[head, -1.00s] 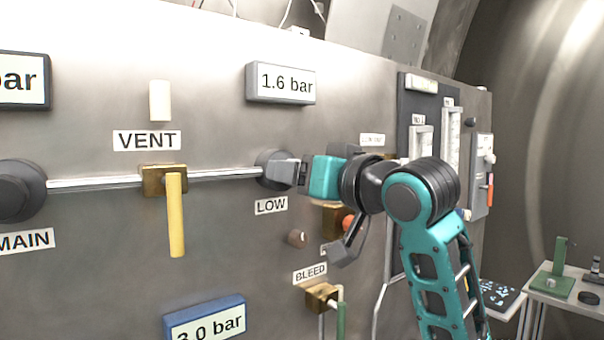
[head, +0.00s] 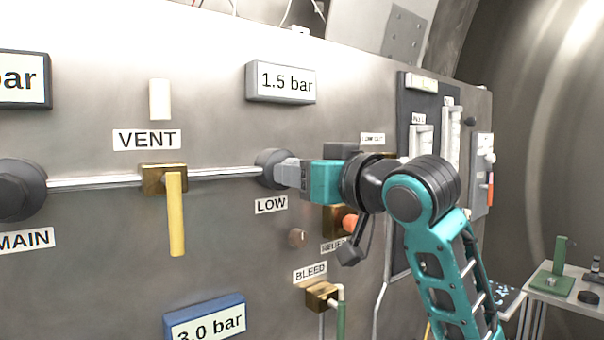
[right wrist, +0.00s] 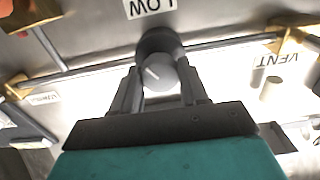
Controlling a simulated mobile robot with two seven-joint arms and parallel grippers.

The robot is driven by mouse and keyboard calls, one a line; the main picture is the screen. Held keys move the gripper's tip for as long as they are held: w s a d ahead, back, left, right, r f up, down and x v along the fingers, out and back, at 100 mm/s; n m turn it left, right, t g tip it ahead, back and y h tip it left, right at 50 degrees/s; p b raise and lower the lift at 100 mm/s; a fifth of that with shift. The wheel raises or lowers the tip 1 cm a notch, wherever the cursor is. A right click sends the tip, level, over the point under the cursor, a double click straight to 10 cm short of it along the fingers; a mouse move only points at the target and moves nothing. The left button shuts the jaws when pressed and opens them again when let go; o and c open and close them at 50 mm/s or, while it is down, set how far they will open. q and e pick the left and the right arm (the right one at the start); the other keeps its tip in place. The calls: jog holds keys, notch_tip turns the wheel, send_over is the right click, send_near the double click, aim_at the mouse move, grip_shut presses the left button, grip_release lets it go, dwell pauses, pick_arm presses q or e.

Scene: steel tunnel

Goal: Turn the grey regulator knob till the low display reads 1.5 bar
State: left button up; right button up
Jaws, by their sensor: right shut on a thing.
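The grey regulator knob (head: 268,168) sits on the pipe above the LOW label (head: 271,205). My right gripper (head: 284,172) comes in from the right and is shut on the knob. In the right wrist view the knob's round face (right wrist: 160,76), with a pale mark on it, sits between the two fingers (right wrist: 160,88). The grey-framed low display (head: 281,82) above the knob reads 1.5 bar. My left gripper is not in view.
The VENT valve's yellow lever (head: 175,214) hangs down to the left. A blue-framed display (head: 205,320) reads 3.0 bar.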

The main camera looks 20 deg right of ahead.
jog(key=o, duration=1.1)
jog(key=shift+c, duration=0.2)
jog(key=b+v, duration=0.1)
jog(key=v, duration=1.2)
